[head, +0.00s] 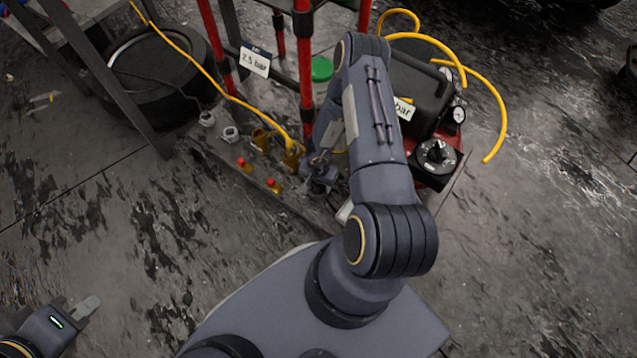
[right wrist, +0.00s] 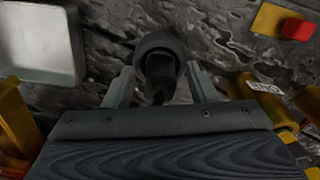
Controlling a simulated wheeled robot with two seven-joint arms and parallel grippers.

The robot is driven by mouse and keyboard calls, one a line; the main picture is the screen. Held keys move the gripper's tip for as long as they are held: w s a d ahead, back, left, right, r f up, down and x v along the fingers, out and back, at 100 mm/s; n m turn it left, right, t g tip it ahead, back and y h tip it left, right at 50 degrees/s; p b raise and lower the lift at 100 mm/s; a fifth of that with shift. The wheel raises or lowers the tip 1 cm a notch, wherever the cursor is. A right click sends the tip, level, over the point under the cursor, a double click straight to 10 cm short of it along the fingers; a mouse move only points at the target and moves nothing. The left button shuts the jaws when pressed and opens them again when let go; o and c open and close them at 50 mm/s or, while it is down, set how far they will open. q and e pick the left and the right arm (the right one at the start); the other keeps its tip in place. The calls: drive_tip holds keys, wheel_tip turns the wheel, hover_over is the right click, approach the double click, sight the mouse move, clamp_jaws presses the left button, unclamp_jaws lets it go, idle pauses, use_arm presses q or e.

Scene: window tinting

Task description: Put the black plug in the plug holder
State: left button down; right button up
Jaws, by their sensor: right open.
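A dark round piece (right wrist: 160,62) with a hollow face, which looks like the black plug, shows in the right wrist view. My right gripper (right wrist: 160,92) is open, with one finger on each side of this piece; I cannot tell whether they touch it. In the head view my right gripper (head: 320,183) is low over the fittings, partly covered by my own arm. My left gripper (head: 86,307) is at the bottom left, away from the fittings, and its finger gap is unclear. I cannot make out the plug holder for certain.
Brass fittings with red caps (head: 244,164) stand left of my right gripper. Red posts (head: 304,70) rise behind it. A black tank with a gauge (head: 458,114) and yellow hose (head: 500,120) is to the right. A tyre (head: 150,75) lies at left. Floor at lower left is clear.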

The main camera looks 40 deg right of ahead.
drive_tip(key=w+a+r+n+t+y+p, duration=0.1)
drive_tip(key=w+a+r+t+p, duration=0.15)
drive_tip(key=r, duration=1.15)
drive_tip(key=w+a+r+n+t+y+p, duration=0.15)
drive_tip(key=w+r, duration=0.25)
drive_tip(key=r, duration=0.9)
drive_tip(key=w+a+r+n+t+p, duration=0.1)
drive_tip(key=w+r+n+t+p, duration=0.2)
drive_tip(key=r, duration=1.1)
drive_tip(key=s+a+r+n+y+b, duration=0.1)
drive_tip(key=s+a+r, duration=0.25)
drive_tip(key=r, duration=0.25)
drive_tip(key=s+a+r+n+y, duration=0.1)
drive_tip(key=s+a+r+y, duration=0.15)
drive_tip(key=s+r, duration=0.35)
drive_tip(key=s+r+n+g+h, duration=0.1)
drive_tip(key=s+n+h, duration=0.1)
drive_tip(key=s, duration=1.3)
drive_tip(key=shift+a+r, duration=0.25)
drive_tip(key=shift+a, duration=0.05)
